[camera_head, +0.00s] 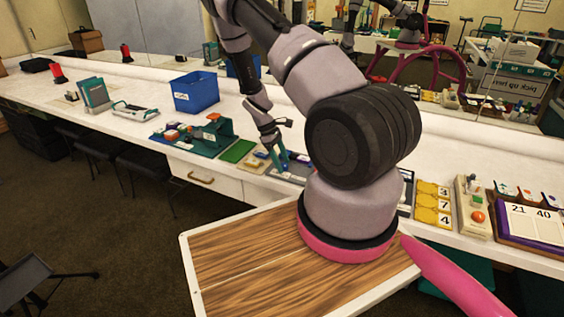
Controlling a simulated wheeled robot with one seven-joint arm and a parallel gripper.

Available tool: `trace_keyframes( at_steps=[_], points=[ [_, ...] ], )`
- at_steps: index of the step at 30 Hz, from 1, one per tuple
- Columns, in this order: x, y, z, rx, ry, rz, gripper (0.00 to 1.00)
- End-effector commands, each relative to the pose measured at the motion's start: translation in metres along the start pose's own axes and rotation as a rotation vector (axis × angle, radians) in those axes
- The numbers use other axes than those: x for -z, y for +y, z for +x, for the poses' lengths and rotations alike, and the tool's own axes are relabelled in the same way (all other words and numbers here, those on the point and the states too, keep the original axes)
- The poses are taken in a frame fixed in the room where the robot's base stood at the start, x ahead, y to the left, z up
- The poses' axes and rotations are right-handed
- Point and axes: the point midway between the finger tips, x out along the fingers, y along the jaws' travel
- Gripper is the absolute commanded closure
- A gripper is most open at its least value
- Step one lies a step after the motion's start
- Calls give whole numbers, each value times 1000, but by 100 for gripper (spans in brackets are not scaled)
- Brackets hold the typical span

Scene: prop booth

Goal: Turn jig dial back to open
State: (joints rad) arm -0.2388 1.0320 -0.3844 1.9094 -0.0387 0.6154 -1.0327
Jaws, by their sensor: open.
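My gripper (279,158) is low over the long white bench, its fingers pointing down and apart. It is beside the right side of a small beige board (254,163) with little raised parts, and above a dark board (290,176). A teal fixture (212,137) with an orange part on top stands to the left, past a flat green panel (237,151). I cannot tell which small part is the jig dial or how it is turned. Whether the fingers touch anything is too small to tell.
A blue bin (195,92) stands behind the fixture. A yellow number panel (432,204), a beige panel with an orange-red button (475,207) and a calendar board (532,221) are at the right. Mirrors line the back.

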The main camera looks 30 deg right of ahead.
Motion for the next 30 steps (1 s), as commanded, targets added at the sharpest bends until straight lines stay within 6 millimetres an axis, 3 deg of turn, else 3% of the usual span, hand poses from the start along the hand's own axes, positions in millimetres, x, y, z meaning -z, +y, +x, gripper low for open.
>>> trace_keyframes(
  at_steps=[1,6,17,30],
  points=[
    [0,0,0,0,0,0,35],
    [0,0,0,0,0,0,100],
    [0,1,0,15,1,36,100],
    [-1,4,0,137,2,331,100]
  ],
)
